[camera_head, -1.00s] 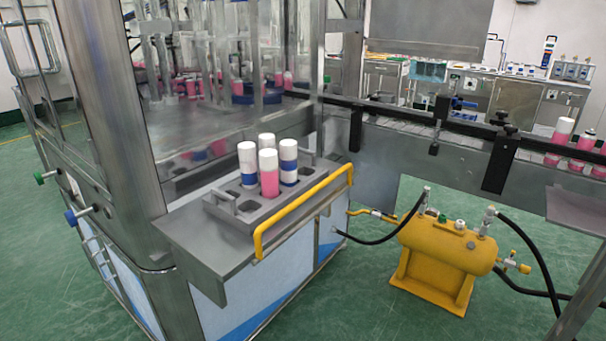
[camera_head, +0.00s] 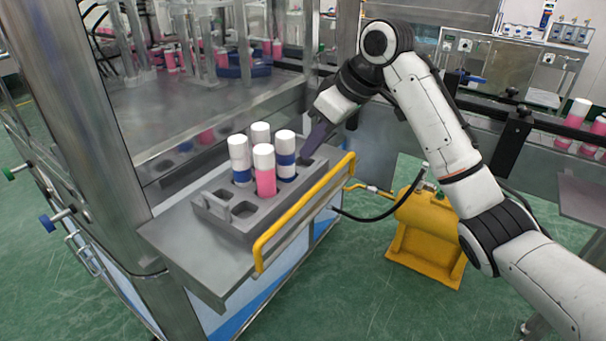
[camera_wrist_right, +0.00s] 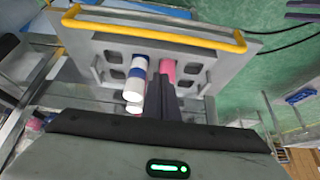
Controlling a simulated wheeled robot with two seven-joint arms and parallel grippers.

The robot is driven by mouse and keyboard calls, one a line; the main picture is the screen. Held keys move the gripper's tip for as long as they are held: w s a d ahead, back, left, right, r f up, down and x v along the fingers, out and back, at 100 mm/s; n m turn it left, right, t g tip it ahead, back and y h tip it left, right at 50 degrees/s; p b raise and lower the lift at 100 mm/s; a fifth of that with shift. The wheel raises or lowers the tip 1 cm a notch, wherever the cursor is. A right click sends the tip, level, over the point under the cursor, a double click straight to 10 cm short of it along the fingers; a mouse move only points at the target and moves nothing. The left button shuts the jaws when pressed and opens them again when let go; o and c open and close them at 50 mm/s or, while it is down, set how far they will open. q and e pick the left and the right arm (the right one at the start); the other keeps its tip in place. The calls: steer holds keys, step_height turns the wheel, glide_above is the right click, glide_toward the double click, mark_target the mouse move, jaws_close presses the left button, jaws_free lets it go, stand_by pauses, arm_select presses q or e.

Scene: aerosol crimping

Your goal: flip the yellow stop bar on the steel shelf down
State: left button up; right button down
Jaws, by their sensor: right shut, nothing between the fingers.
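The yellow stop bar (camera_head: 298,215) stands raised along the front edge of the steel shelf (camera_head: 190,250). It also shows across the top of the right wrist view (camera_wrist_right: 150,32). My right gripper (camera_head: 308,152) is shut and empty. It points down over the back right end of the grey tray, behind the bar and apart from it. In the right wrist view its dark fingers (camera_wrist_right: 166,85) lie in front of the cans and tray. My left gripper is not in view.
The grey tray (camera_head: 228,222) on the shelf holds several white-capped cans (camera_head: 264,168), pink and blue-banded. A steel machine frame (camera_head: 100,120) rises at left. A yellow tank (camera_head: 425,240) with hoses stands on the floor at right. The space in front of the bar is clear.

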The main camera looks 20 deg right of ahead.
steer(key=x, duration=0.6)
steer(key=p+x, duration=0.1)
steer(key=x, duration=0.2)
steer(key=shift+s+f, duration=0.2)
steer(key=shift+f, duration=0.25)
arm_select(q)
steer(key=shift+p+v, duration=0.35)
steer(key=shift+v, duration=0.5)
arm_select(e)
steer(key=shift+s+d+f, duration=0.2)
steer(key=shift+s+d, duration=0.3)
steer(key=shift+s, duration=0.2)
steer(key=shift+s+d+f, duration=0.15)
steer(key=shift+s+d, duration=0.3)
steer(key=shift+s, duration=0.2)
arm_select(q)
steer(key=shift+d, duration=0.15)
